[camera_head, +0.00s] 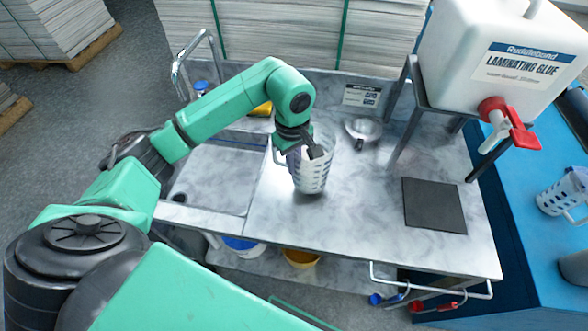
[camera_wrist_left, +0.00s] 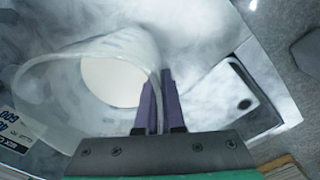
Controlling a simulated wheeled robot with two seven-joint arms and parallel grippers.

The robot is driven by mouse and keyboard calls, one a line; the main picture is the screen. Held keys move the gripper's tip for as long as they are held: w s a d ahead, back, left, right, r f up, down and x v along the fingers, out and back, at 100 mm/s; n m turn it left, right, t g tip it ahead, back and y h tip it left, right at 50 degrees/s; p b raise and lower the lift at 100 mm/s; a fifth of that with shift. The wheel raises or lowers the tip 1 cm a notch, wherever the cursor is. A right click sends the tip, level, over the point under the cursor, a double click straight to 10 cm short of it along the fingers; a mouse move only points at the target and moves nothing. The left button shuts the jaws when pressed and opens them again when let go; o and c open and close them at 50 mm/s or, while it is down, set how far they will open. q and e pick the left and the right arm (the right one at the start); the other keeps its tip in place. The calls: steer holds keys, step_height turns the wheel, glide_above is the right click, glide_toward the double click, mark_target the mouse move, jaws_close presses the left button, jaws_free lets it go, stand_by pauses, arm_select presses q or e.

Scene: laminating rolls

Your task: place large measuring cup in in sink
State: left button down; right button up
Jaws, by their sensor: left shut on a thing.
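The large measuring cup (camera_head: 313,176) is a clear, white-marked cup, upright over the counter just right of the sink. My left gripper (camera_head: 298,149) reaches down to its left rim and is shut on it. In the left wrist view the cup (camera_wrist_left: 112,78) shows from above, with its wall between the purple fingers (camera_wrist_left: 159,100). I cannot tell whether its base touches the counter. The sink (camera_head: 212,178) is a sunken grey basin at the counter's left; its drain side also shows in the left wrist view (camera_wrist_left: 232,88). My right gripper is not in view.
A faucet (camera_head: 181,75) stands behind the sink. A metal bowl-like item (camera_head: 363,129), a dark square mat (camera_head: 434,205) and a glue tank (camera_head: 505,50) on a metal stand are to the right. Another cup (camera_head: 563,193) lies on the blue surface. The front counter is clear.

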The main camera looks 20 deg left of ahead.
mark_target(294, 177)
arm_select(q)
step_height(294, 177, down, 4)
steer(key=shift+r+p, duration=0.2)
steer(key=shift+p, duration=0.15)
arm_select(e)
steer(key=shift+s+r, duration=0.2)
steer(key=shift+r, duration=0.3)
arm_select(q)
steer(key=shift+f, duration=0.1)
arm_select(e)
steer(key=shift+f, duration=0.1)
arm_select(q)
steer(key=c, duration=1.4)
jaws_free()
steer(key=shift+s, duration=0.1)
steer(key=o, duration=0.4)
steer(key=shift+s, duration=0.1)
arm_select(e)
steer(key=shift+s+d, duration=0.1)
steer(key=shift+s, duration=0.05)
